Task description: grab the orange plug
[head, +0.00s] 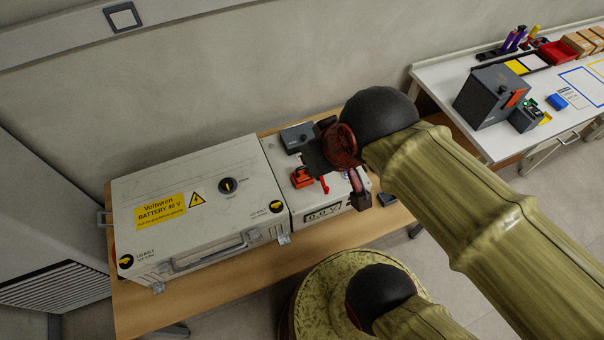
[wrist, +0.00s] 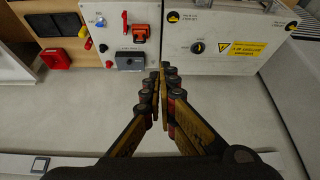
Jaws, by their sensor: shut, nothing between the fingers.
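The orange plug (head: 302,178) sits on top of the small pale unit at the right end of the white battery box. In the wrist view the orange plug (wrist: 140,32) is up and left of my fingertips, clearly apart from them. My gripper (wrist: 162,70) is shut and empty, its fingers together over the box's edge near the seam between the two units. In the head view my wrist hangs just right of the plug, and the fingertips are hard to make out.
A grey box (head: 297,137) stands behind the plug, and a red lever (head: 324,185) is close beside it. The white battery box (head: 150,190) has a dark knob (head: 228,185). A white table (head: 430,85) with a grey device (head: 490,97) stands at the right.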

